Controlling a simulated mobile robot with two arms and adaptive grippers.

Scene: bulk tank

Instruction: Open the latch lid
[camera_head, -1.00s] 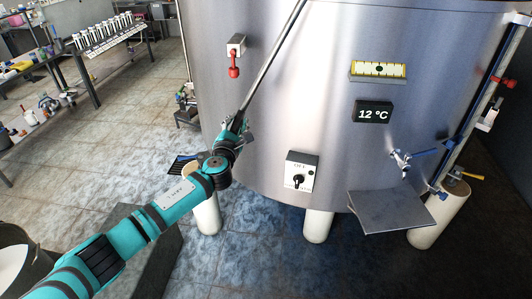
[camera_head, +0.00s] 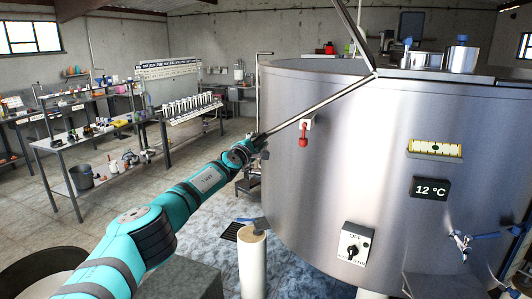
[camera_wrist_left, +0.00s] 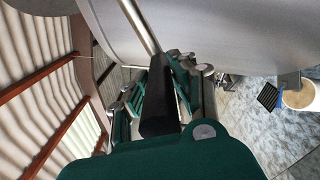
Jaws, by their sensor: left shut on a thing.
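The steel tank (camera_head: 330,160) fills the right half of the head view. A grey flat panel (camera_head: 352,35), seen almost edge-on, rises tilted from the tank's top; it looks like the lid, and its upper end is out of view. My left gripper (camera_head: 260,140) is outside the tank's left wall, shut on a long thin metal rod (camera_head: 320,104). The rod slopes up right to the panel's lower end; I cannot tell whether they touch. In the left wrist view, the fingers (camera_wrist_left: 160,105) flank the rod's black grip (camera_wrist_left: 158,98). No latch is clearly visible. My right gripper is out of view.
A red-handled valve (camera_head: 303,136), a 12 °C display (camera_head: 430,189) and a switch box (camera_head: 355,243) are on the tank wall. Work tables (camera_head: 75,145) stand far left. Open floor (camera_head: 110,205) lies between them and the tank.

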